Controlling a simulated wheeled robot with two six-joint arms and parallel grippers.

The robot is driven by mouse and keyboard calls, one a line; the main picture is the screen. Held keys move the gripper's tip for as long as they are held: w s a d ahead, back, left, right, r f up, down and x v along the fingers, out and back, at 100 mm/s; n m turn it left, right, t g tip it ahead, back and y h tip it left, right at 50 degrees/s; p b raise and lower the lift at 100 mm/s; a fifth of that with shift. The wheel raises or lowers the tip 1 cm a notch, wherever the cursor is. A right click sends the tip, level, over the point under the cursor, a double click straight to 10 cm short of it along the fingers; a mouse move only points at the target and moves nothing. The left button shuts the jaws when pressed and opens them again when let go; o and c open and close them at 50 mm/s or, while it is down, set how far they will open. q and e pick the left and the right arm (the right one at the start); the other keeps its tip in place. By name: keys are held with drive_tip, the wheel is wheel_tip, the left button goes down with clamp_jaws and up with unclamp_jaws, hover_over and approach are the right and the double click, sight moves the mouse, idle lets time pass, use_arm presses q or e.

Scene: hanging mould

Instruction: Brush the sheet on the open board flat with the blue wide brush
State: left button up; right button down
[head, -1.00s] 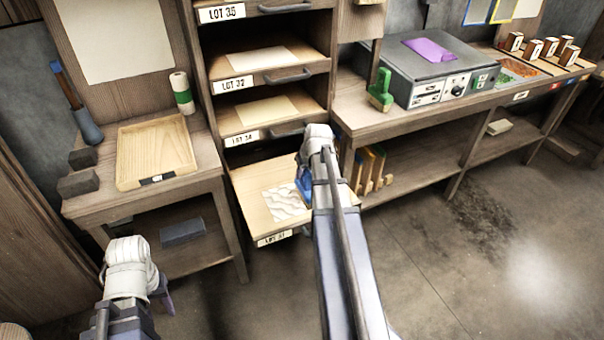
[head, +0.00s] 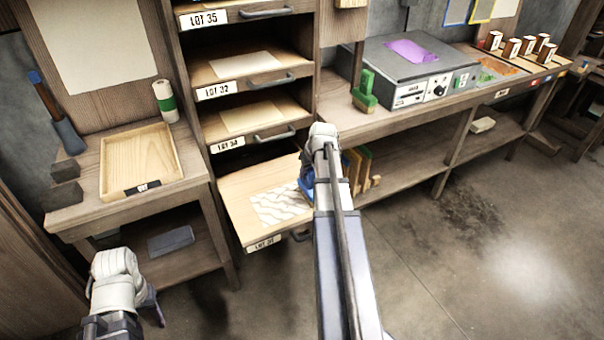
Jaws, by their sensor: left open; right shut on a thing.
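The open board (head: 235,190) is pulled out at the bottom of the rack, below the LOT 34 board. A pale sheet with wavy grey ripples (head: 280,206) lies on it. The blue wide brush (head: 306,188) shows as a small blue patch at the sheet's right side, mostly behind my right arm. My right gripper (head: 312,172) is shut on the brush; its fingertips are largely hidden by the wrist. I cannot tell whether the bristles touch the sheet. My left gripper (head: 152,305) is low at the lower left, open, apart from the board; its fingers are mostly hidden.
Closed boards, LOT 32 (head: 250,62) among them, sit above the open board. A side table (head: 85,215) at left holds a wooden tray (head: 105,180) and a green-white roll (head: 165,100). A bench with a grey machine (head: 420,65) stands right. The floor at right is clear.

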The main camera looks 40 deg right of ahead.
drive_tip(key=shift+s+d, duration=0.15)
drive_tip(key=shift+d, duration=0.6)
drive_tip(key=shift+f, duration=0.15)
drive_tip(key=shift+w+a, duration=0.2)
drive_tip(key=shift+a, duration=0.65)
drive_tip(key=shift+w+a, duration=0.15)
drive_tip(key=shift+a, duration=0.7)
drive_tip(key=shift+w+a, duration=0.1)
drive_tip(key=shift+a, duration=0.15)
drive_tip(key=shift+w+a, duration=0.2)
drive_tip(key=shift+a, duration=0.75)
drive_tip(key=shift+w+a, duration=0.2)
drive_tip(key=shift+a, duration=0.75)
drive_tip(key=shift+w+a+r, duration=0.1)
drive_tip(key=shift+w+a, duration=0.15)
drive_tip(key=shift+a, duration=0.7)
drive_tip(key=shift+w+a+r, duration=0.1)
drive_tip(key=shift+w+a, duration=0.15)
drive_tip(key=shift+a, duration=0.65)
